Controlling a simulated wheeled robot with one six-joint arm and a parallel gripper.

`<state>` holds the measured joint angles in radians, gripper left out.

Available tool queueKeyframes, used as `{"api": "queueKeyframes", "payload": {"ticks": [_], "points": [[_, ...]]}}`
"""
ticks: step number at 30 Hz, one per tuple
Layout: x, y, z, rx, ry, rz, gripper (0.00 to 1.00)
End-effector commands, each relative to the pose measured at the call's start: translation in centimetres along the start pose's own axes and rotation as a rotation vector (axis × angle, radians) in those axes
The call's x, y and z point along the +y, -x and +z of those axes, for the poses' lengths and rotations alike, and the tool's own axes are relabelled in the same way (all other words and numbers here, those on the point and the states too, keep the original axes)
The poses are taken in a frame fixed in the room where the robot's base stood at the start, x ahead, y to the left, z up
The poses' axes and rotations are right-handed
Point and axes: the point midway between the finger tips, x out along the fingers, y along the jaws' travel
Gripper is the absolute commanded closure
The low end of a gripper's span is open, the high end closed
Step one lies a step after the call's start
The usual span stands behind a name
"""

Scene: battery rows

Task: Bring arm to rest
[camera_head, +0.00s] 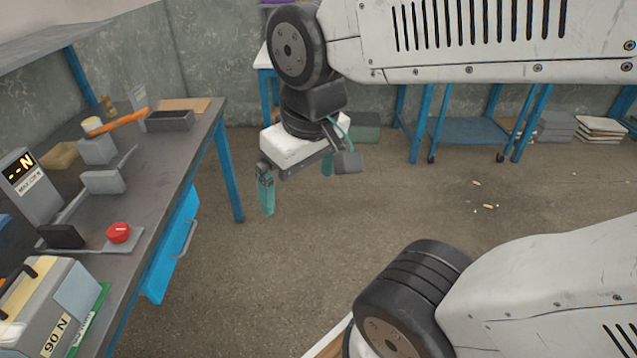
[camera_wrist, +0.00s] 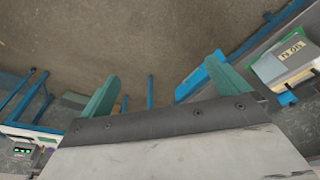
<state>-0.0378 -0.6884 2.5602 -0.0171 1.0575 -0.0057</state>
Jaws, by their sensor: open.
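My arm reaches across the top of the head view, and my gripper (camera_head: 297,184) hangs from it over the open floor, to the right of the workbench (camera_head: 190,135). Its two teal fingers point down and stand wide apart, with nothing between them. The right finger is partly hidden behind the gripper body in the head view. In the wrist view both fingers of my gripper (camera_wrist: 155,85) show, apart and empty, with bare floor beyond them. The gripper touches nothing that I can see.
On the workbench are a tester with a display (camera_head: 28,185), a red knob (camera_head: 118,232), a dark tray (camera_head: 170,120), an orange tool (camera_head: 115,121) and a box marked 90 N (camera_head: 50,310). A blue drawer (camera_head: 172,245) faces the floor. Blue-legged tables (camera_head: 470,132) stand behind. The middle floor is mostly clear.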

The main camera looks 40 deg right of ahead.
Motion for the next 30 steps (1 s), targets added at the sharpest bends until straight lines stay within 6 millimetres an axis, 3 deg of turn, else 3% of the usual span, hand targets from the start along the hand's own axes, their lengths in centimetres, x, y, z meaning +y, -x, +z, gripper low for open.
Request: {"api": "queueKeyframes", "payload": {"ticks": [3, 6, 30], "points": [[0.6, 1.4, 2.8, -0.067, -0.042, -0.003, 0.0], [0.5, 1.8, 3.7, -0.094, -0.054, -0.005, 0.0], [0.5, 1.8, 3.8, -0.099, -0.053, -0.006, 0.0]]}}
